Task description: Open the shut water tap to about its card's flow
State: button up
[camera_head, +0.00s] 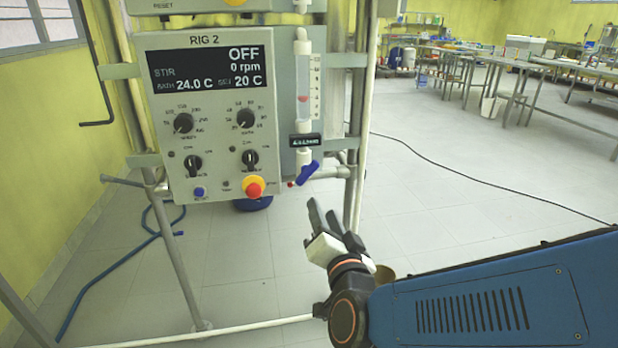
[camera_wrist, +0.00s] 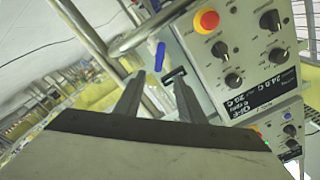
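The water tap has a blue handle (camera_head: 308,173) at the foot of the clear flow tube (camera_head: 303,75), right of the RIG 2 panel. The handle slants in the head view; it also shows in the wrist view (camera_wrist: 159,56), beyond and between my fingertips. A small black card (camera_head: 305,141) with white print, too small to read surely, sits just above the tap. A red float (camera_head: 302,98) shows in the tube. My gripper (camera_head: 322,212) is open and empty, below and slightly right of the handle, apart from it. Its two fingers also show spread in the wrist view (camera_wrist: 158,92).
The RIG 2 panel (camera_head: 212,120) reads OFF and 0 rpm, with several black knobs. A red-and-yellow stop button (camera_head: 254,187) protrudes left of the tap. A rack post (camera_head: 362,130) stands to the right. Open floor (camera_head: 460,200) lies further right.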

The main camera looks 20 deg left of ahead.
aim_at(308, 175)
jog(key=x, duration=1.6)
jog(key=shift+w, duration=0.4)
grip_shut()
